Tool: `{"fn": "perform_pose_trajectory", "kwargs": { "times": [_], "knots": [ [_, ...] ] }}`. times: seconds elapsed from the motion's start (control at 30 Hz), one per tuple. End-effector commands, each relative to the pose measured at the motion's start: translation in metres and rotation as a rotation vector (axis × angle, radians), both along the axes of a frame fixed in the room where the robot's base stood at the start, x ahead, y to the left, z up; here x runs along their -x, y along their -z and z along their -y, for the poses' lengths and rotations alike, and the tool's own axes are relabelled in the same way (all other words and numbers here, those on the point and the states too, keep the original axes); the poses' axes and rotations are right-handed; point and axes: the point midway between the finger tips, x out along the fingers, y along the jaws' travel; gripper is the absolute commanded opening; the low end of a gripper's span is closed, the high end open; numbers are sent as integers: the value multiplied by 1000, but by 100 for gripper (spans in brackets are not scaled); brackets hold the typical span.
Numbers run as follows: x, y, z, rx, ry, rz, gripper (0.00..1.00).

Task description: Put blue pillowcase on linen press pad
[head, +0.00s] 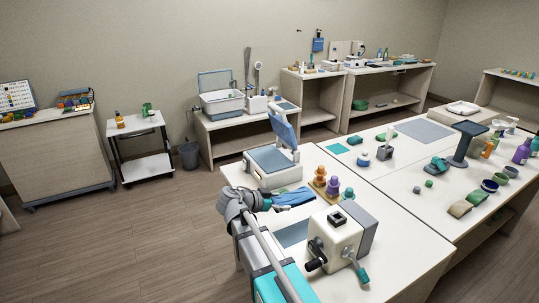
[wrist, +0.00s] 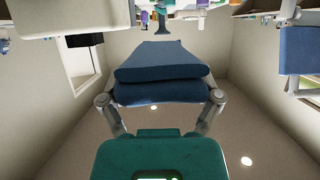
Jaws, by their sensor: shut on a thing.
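The blue pillowcase (head: 294,197) is a folded, layered cloth over the near table. It also shows in the wrist view (wrist: 162,62), between my two fingers. My gripper (head: 277,201) is shut on its near end; in the wrist view my gripper (wrist: 161,98) has a finger on each side of the fold. The pillowcase's height above the table is hard to tell. The linen press (head: 268,176) stands just beyond, with its blue lid (head: 284,131) raised. Its grey-blue pad (head: 271,158) looks bare. The pillowcase is apart from the pad, on the nearer side.
A white box with a crank (head: 336,240) stands at the near right, beside a flat blue-grey mat (head: 292,233). A wooden stand with orange and purple pegs (head: 333,186) is right of the pillowcase. The raised lid stands at the press's far right side.

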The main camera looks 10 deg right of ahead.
Motion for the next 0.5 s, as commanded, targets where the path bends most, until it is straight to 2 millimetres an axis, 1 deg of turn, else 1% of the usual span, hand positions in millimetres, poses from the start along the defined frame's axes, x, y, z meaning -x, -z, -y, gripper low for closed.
{"fn": "perform_pose_trajectory", "kwargs": {
  "times": [0.03,0.1,0.3,0.5],
  "knots": [
    [0,-18,0,0,0,0,32],
    [0,-30,0,0,0,0,32],
    [0,-63,0,0,0,0,32],
    [0,-86,0,0,0,0,32]
  ]
}}
